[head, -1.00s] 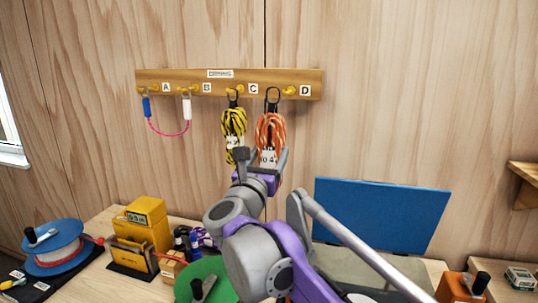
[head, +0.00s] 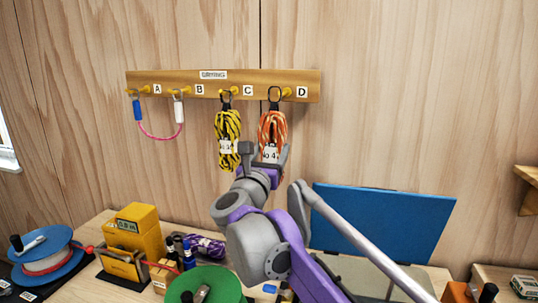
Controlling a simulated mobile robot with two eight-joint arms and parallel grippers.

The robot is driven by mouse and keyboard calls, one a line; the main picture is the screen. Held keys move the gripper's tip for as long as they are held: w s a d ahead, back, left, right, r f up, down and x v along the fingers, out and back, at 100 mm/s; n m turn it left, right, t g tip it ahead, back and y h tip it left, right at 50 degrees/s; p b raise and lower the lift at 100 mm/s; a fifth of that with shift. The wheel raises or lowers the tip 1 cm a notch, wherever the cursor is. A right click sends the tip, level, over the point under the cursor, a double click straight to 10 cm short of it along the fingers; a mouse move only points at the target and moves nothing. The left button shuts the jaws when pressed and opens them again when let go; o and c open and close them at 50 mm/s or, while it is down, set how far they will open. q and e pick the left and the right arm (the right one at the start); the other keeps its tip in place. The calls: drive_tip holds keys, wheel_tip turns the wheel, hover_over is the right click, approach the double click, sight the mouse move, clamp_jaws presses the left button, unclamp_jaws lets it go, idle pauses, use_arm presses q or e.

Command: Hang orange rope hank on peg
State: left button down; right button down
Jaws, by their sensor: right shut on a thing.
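The orange rope hank (head: 272,130) hangs upright below the rack, with a white tag (head: 270,153) low on it and a dark loop (head: 274,97) at its top. My right gripper (head: 264,157) is shut on the hank's lower part from below. The loop overlaps the tip of the yellow peg by label D (head: 287,92); I cannot tell whether it is around the peg or in front of it. My left gripper is not in view.
A yellow-black hank (head: 228,138) hangs close on the left, at the peg by C. A pink cord (head: 160,137) hangs across the two left pegs of the wooden rack (head: 200,77). Below are a blue panel (head: 385,228), a yellow box (head: 140,228) and spools. The wall right of the rack is bare.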

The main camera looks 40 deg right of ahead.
drive_tip(key=shift+w+d+f+b, duration=0.1)
drive_tip(key=shift+w+d+b, duration=0.1)
drive_tip(key=shift+w+d, duration=0.5)
drive_tip(key=shift+w+d+f+b, duration=0.15)
drive_tip(key=shift+w+d, duration=0.3)
drive_tip(key=shift+d, duration=0.3)
drive_tip(key=w+d, duration=0.2)
drive_tip(key=d, duration=0.1)
drive_tip(key=shift+w+f+p, duration=0.25)
drive_tip(key=shift+f+p, duration=0.1)
drive_tip(key=shift+f, duration=0.05)
unclamp_jaws()
drive_tip(key=b+v, duration=0.1)
drive_tip(key=v, duration=1)
